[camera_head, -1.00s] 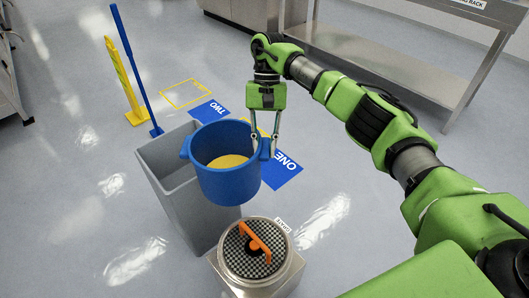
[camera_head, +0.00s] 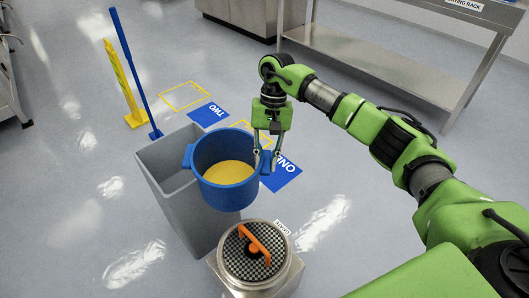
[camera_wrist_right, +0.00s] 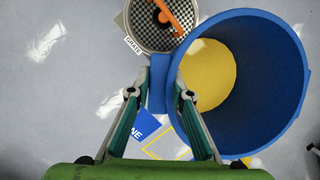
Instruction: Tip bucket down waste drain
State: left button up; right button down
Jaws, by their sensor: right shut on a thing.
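A blue bucket (camera_head: 225,192) with yellow contents (camera_head: 229,172) hangs roughly upright in front of me. My right gripper (camera_head: 266,160) is shut on the lug at the bucket's right side. In the right wrist view, the bucket (camera_wrist_right: 255,125) shows beside the fingers (camera_wrist_right: 157,95), with the lug between them. A round checkered grate (camera_head: 240,262) with an orange handle (camera_head: 254,243) sits on a steel base in front of the bucket, labelled GRATE. It also shows in the right wrist view (camera_wrist_right: 150,33). No open drain is visible. My left gripper is out of view.
Blue floor mats marked ONE (camera_head: 285,173) and TWO (camera_head: 207,113) lie beyond. A yellow wet-floor sign (camera_head: 122,85) and a blue pole (camera_head: 135,75) stand at the left.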

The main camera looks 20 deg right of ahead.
aim_at(269, 173)
jog(key=shift+s+d+f+t, duration=0.1)
jog(key=shift+s+f+t, duration=0.55)
jog(key=shift+f, duration=0.25)
jog(key=shift+s+f+t+b, duration=0.35)
jog(key=shift+f+t+b, duration=0.05)
jog(key=shift+f+t, duration=0.15)
jog(key=shift+s+f, duration=0.1)
jog(key=shift+f, duration=0.15)
jog(key=shift+r, duration=0.1)
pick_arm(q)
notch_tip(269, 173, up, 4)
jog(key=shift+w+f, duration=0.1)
